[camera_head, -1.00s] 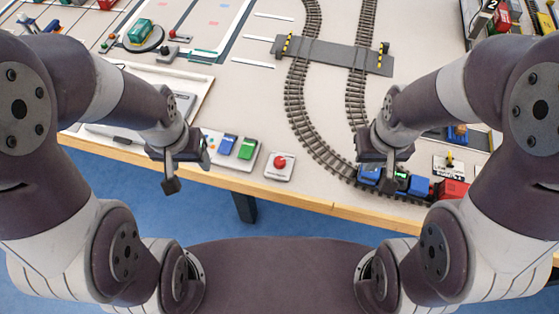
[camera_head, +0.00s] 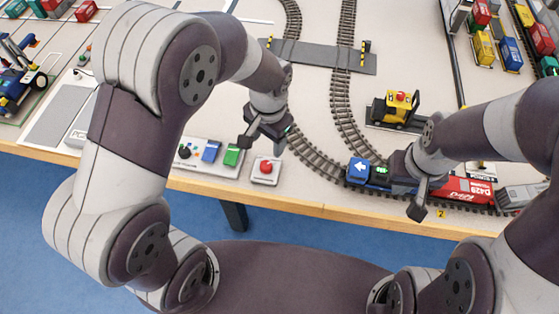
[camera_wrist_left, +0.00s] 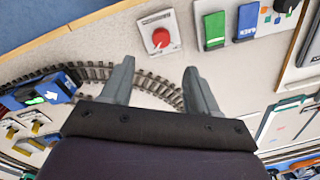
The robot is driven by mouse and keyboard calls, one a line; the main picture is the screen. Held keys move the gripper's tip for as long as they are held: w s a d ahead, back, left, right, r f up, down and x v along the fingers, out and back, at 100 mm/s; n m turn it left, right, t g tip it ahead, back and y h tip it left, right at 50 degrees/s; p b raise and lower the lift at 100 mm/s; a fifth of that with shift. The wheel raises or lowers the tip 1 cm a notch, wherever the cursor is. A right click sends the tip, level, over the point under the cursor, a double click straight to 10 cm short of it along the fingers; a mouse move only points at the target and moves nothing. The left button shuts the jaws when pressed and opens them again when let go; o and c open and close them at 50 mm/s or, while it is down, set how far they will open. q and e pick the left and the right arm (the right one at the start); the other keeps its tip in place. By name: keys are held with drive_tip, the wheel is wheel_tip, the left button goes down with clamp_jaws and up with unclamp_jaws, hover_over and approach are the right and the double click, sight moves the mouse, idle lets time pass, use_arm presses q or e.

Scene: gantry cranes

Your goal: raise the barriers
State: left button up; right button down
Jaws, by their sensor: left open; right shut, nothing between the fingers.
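The level crossing (camera_head: 315,55) is a grey strip across two tracks, with a small yellow-and-black post (camera_head: 364,47) at its right end. My left arm partly covers its left end, and the barrier positions are too small to tell. A red push button (camera_head: 265,166) on a white base stands near the table's front edge, and it also shows in the left wrist view (camera_wrist_left: 161,38). My left gripper (camera_head: 262,140) is open and empty, above the table just behind the button. In the left wrist view its fingers (camera_wrist_left: 158,68) point toward the button. My right gripper (camera_head: 415,208) is shut and empty, in front of the train.
A control panel with a blue switch (camera_head: 211,151) and a green switch (camera_head: 231,155) lies left of the button. A train with a blue wagon (camera_head: 358,170) and red wagon (camera_head: 465,189) stands on the front track. A yellow vehicle (camera_head: 397,108) stands behind it.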

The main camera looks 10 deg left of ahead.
sight(266, 165)
use_arm(q)
drive_tip(key=f, duration=0.7)
drive_tip(key=a+f, duration=0.1)
drive_tip(key=f, duration=0.3)
drive_tip(key=shift+w+f, duration=0.2)
drive_tip(key=shift+f, duration=0.05)
drive_tip(key=shift+d, duration=0.1)
drive_tip(key=c, duration=1)
